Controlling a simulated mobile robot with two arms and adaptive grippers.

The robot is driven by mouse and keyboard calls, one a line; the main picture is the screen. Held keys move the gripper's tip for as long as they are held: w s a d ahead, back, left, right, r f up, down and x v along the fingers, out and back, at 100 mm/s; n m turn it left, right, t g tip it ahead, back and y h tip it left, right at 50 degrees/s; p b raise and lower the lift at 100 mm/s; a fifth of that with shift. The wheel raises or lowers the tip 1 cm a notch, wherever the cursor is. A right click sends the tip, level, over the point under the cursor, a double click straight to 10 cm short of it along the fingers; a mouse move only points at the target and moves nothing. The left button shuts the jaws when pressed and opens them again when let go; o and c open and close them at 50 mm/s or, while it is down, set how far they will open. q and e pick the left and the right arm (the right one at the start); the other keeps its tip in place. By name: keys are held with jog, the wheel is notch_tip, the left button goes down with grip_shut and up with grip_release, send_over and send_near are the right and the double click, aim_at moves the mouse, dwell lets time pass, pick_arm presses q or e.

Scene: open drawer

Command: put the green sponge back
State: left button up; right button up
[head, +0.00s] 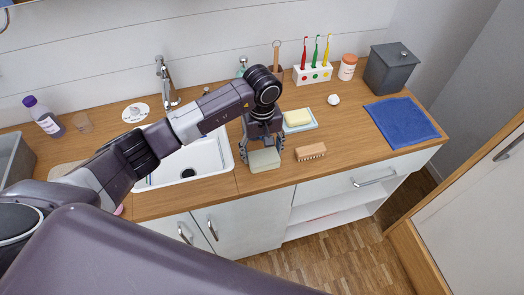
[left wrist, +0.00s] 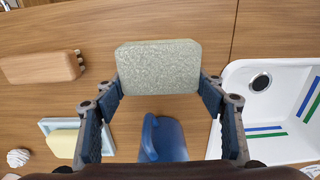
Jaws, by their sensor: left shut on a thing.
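The green sponge (head: 264,160) is pale grey-green and block-shaped, at the counter's front edge right of the sink. It also shows in the left wrist view (left wrist: 158,67), with a rough top face. My left gripper (head: 262,150) is shut on it, one finger at each short side. I cannot tell whether the sponge touches the counter. My right gripper is not in view.
A wooden brush (head: 310,152) lies right of the sponge. A yellow soap on a blue dish (head: 315,126) is behind it. A blue mug-like thing (left wrist: 165,140) stands near the gripper. The sink (head: 218,168) is left. A blue towel (head: 402,120) lies right.

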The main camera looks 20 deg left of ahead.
aim_at(262, 151)
pick_arm(q)
jog(key=shift+f, duration=0.2)
jog(key=o, duration=1.1)
jog(key=shift+r, duration=0.1)
jog(key=shift+r, duration=0.15)
notch_tip(262, 151, up, 12)
jog(key=b, duration=0.3)
jog(key=shift+b, duration=0.3)
